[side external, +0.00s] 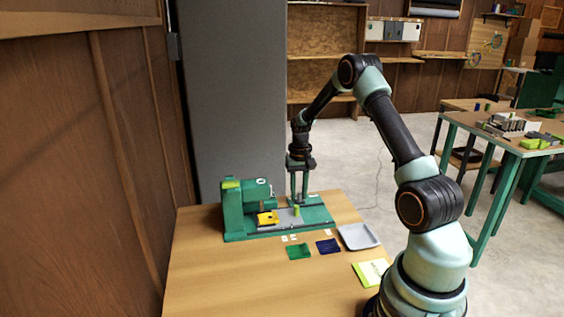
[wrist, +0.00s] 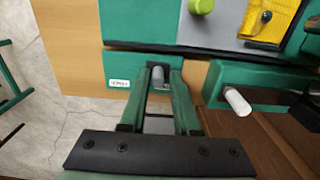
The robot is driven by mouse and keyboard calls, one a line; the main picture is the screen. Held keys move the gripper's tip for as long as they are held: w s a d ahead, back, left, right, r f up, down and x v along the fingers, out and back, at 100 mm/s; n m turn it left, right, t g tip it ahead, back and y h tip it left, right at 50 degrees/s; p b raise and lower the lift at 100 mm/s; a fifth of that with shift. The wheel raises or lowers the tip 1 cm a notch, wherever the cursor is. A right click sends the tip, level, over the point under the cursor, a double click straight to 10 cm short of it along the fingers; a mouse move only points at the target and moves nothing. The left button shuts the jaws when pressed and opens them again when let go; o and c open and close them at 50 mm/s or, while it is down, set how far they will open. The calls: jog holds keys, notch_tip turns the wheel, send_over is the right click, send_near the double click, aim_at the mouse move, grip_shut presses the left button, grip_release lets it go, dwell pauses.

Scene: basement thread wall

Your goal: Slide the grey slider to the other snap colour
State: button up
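My gripper (wrist: 160,72) points down at the far right end of a green machine. In the wrist view its two green fingers stand on either side of a short grey peg (wrist: 158,77), which looks like the slider's knob. A gap seems to show between peg and fingers, so they look open around it. The peg rises from a green plate with a white label (wrist: 119,83). In the side external view my gripper (side external: 299,196) is low over the machine's green base (side external: 318,215); the peg is too small to tell there. No snap colours can be made out.
The machine's bed carries a lime knob (side external: 296,210) and a yellow piece (side external: 267,218). On the wooden table lie a green swatch (side external: 299,252), a blue swatch (side external: 328,246), a grey tray (side external: 358,236) and a lime-and-white card (side external: 371,272). The table's front left is clear.

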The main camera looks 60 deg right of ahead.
aim_at(299, 192)
jog(key=shift+o, duration=0.6)
jog(key=shift+r, duration=2.95)
jog(key=shift+r, duration=0.1)
notch_tip(299, 192, up, 4)
jog(key=shift+f, duration=0.1)
